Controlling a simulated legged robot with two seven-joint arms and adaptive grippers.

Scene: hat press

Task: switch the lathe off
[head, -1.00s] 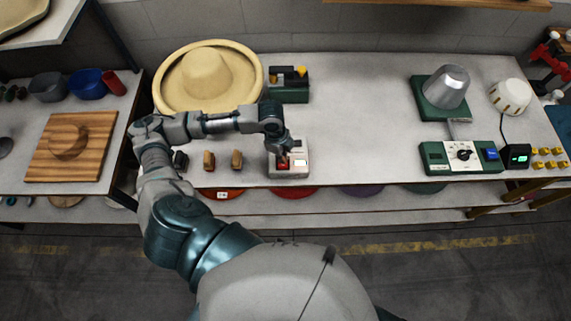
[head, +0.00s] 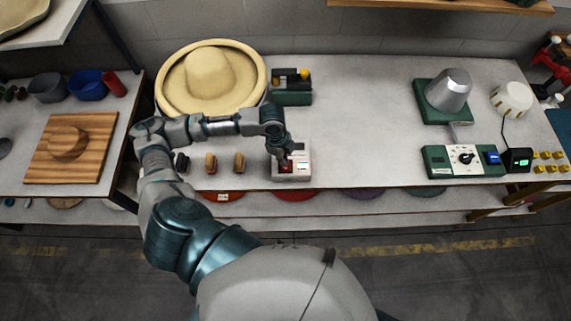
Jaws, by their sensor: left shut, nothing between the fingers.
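A pale switch box (head: 291,175) with a red button area and a small light label stands near the table's front edge. My left gripper (head: 285,163) points down at the red part of this box and hides much of it. The fingers are shut with nothing between them; I cannot tell whether the tip touches the button. A green machine (head: 291,96) with a dark top and yellow knobs stands behind the box; it may be the lathe, but I cannot tell. My right gripper is not in view.
A wide-brimmed straw hat (head: 210,75) lies behind my left arm. Small brown blocks (head: 211,163) stand left of the box. At the right are a metal hat form (head: 449,90) and a green control panel (head: 463,160) with a dial. The table's middle is clear.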

